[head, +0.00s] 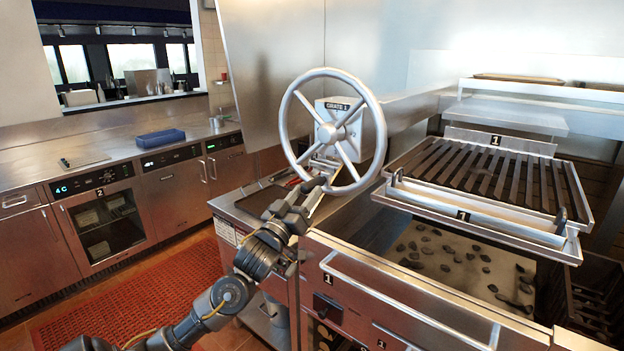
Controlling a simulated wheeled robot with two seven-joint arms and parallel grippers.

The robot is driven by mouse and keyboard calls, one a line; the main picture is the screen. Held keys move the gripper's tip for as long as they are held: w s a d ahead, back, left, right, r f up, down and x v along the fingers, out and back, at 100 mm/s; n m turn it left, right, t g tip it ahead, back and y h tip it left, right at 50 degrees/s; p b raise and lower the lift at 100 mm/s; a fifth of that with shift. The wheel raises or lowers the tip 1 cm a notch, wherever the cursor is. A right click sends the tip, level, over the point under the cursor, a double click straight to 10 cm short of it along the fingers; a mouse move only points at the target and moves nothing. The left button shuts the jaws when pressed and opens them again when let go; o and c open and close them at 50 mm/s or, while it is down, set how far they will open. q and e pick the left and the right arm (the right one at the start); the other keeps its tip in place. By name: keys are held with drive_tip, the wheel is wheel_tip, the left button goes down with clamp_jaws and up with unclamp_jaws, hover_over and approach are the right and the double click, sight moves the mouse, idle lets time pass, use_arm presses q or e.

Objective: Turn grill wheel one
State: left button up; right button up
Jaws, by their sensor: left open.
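Grill wheel one (333,132) is a large silver spoked handwheel. It stands upright in front of a metal box labelled "GRATE 1" (370,128). My left gripper (318,187) is open at the lower left part of the wheel's rim. Its fingertips overlap the rim in the picture; whether they touch it or the rim lies between them I cannot tell. The grill grate (470,180), marked 1, sits to the right of the wheel, above a bed with scattered coals (450,255). My right gripper is not in view.
A steel front with a long handle bar (400,300) runs below the wheel and grate. A dark tray (262,198) lies just left of my left gripper. A counter with a blue tray (160,138) stands at the left. The red floor mat (150,285) has free room.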

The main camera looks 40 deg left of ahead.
sight(312, 185)
use_arm(q)
drive_tip(key=shift+p+x, duration=0.5)
drive_tip(key=shift+x, duration=1.45)
drive_tip(key=shift+c, duration=0.5)
clamp_jaws()
